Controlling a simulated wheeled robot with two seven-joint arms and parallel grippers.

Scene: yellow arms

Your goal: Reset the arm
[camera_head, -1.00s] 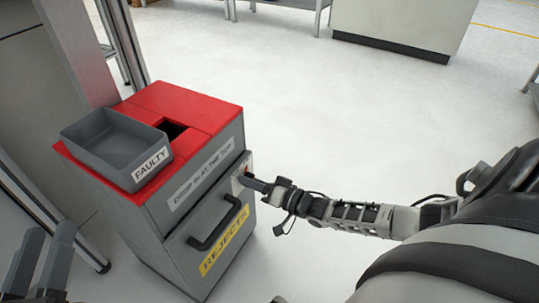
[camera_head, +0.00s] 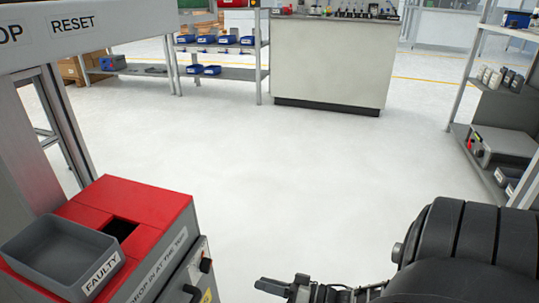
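My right gripper (camera_head: 272,287) shows at the bottom middle, its arm coming in from the lower right. It is apart from the reject bin, over the floor, and holds nothing that I can see. Its fingers look close together, but the angle hides whether there is a gap. My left gripper is out of the frame. The grey reject bin with a red top (camera_head: 150,202) stands at the lower left. An empty grey tray labelled FAULTY (camera_head: 95,272) sits on it, beside a dark square opening.
A grey panel reading RESET (camera_head: 72,40) crosses the upper left on a metal post. Shelves with blue boxes (camera_head: 220,50) and a pale counter (camera_head: 335,62) stand at the back. A rack (camera_head: 500,140) stands at the right. The floor between is clear.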

